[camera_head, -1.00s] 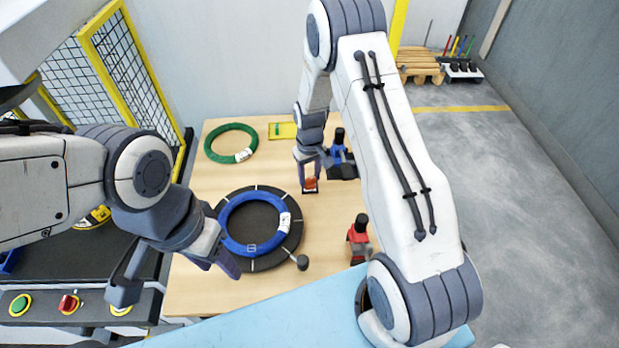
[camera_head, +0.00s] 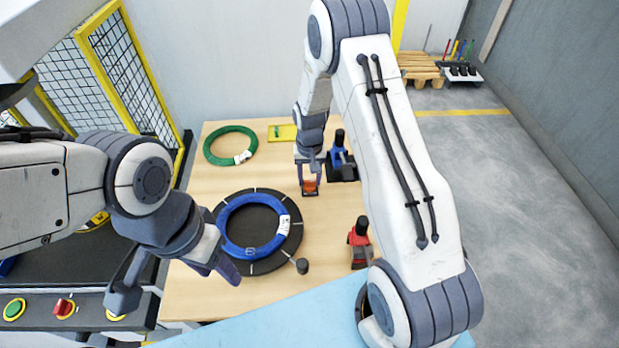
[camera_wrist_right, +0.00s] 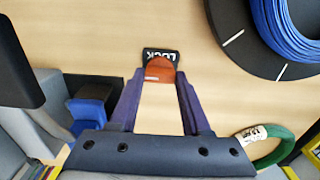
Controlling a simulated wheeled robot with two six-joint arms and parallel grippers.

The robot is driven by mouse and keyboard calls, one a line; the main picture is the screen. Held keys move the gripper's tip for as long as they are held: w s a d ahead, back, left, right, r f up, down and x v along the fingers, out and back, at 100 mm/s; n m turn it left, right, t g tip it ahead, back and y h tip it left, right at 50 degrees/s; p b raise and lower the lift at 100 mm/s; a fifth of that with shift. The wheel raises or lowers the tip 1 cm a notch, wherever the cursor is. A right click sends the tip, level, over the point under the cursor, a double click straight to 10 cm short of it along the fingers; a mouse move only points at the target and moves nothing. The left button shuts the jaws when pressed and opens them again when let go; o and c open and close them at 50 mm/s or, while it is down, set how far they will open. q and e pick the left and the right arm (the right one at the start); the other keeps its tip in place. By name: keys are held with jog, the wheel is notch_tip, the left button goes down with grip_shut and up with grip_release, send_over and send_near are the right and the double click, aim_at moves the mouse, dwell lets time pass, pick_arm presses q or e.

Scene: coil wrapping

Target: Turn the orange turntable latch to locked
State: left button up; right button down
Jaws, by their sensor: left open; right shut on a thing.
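The orange latch (camera_head: 309,186) sits on the table just right of the black turntable (camera_head: 288,255). In the right wrist view the latch (camera_wrist_right: 159,70) lies between my fingertips, in front of a black plate marked LOCK (camera_wrist_right: 160,55). My right gripper (camera_head: 309,188) is shut on the latch from above. It also shows in the right wrist view (camera_wrist_right: 160,78). A blue coil (camera_head: 227,222) with a white label lies on the turntable. My left gripper (camera_head: 180,285) is open and empty, left of the turntable's near side.
A green coil (camera_head: 222,158) and a yellow pad (camera_head: 283,133) lie at the table's back. A blue tool (camera_head: 340,160) stands right of the latch, a red tool (camera_head: 358,240) nearer. A dark knob (camera_head: 302,266) sticks out from the turntable. Push buttons (camera_head: 65,306) are at lower left.

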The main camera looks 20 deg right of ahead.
aim_at(309, 181)
jog(key=shift+c, duration=1.8)
grip_release()
notch_tip(309, 181, up, 11)
jog(key=b, duration=0.2)
jog(key=shift+f, duration=0.2)
jog(key=shift+a, duration=0.1)
